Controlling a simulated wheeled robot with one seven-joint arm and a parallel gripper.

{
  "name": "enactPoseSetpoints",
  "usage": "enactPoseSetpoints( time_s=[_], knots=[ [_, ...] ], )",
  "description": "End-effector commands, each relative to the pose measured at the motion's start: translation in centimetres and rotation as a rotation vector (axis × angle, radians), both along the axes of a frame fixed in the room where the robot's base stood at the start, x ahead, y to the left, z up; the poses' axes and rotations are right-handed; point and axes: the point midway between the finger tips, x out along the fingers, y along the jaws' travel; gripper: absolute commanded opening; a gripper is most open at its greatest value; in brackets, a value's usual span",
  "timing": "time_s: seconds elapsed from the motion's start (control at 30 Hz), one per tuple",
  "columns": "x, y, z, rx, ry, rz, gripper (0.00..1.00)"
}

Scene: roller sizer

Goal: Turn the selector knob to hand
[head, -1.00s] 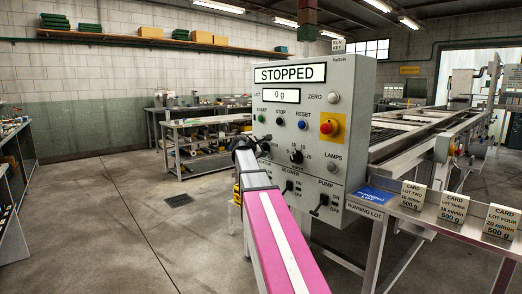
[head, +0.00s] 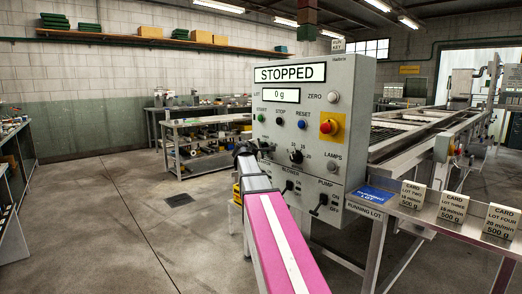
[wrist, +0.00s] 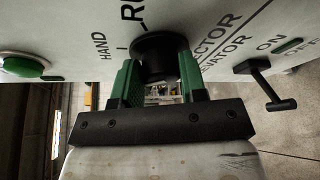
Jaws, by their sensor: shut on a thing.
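The selector knob (wrist: 155,48) is a round black knob on the grey control panel (head: 345,75). In the wrist view the word HAND is printed to its left and a word starting with RU above it. My gripper (wrist: 160,78) has its two green fingers on either side of the knob, shut on it. I cannot make out which mark the knob points to. In the head view my gripper (head: 262,148) is at the panel's left edge, below the green start button (head: 260,118), and the selector knob is mostly hidden there.
A numbered dial (head: 296,156) sits just right of my gripper. The blower switch (head: 289,187) and pump switch (head: 320,204) are below. A red emergency button (head: 327,127) is on the right. The panel display (head: 290,73) reads STOPPED.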

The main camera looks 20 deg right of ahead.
Motion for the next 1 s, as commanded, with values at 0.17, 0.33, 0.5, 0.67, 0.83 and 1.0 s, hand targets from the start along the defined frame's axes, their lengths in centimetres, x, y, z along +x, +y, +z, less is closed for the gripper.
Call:
enactPoseSetpoints(
  time_s=[0.17, 0.33, 0.5, 0.67, 0.83, 1.0],
  knots=[
    [-0.18, 0.01, -0.37, 0.057, -0.153, 0.001, 0.15],
    [-0.18, 0.0, -0.48, 0.108, -0.297, 0.0, 0.15],
    [-0.15, 0.01, -0.66, 0.153, -0.419, 0.001, 0.15],
    [-0.13, 0.02, -0.73, 0.186, -0.508, 0.0, 0.15],
    [-0.12, 0.02, -0.77, 0.209, -0.571, -0.001, 0.15],
    [-0.12, 0.02, -0.78, 0.22, -0.602, -0.001, 0.15]
  ],
)
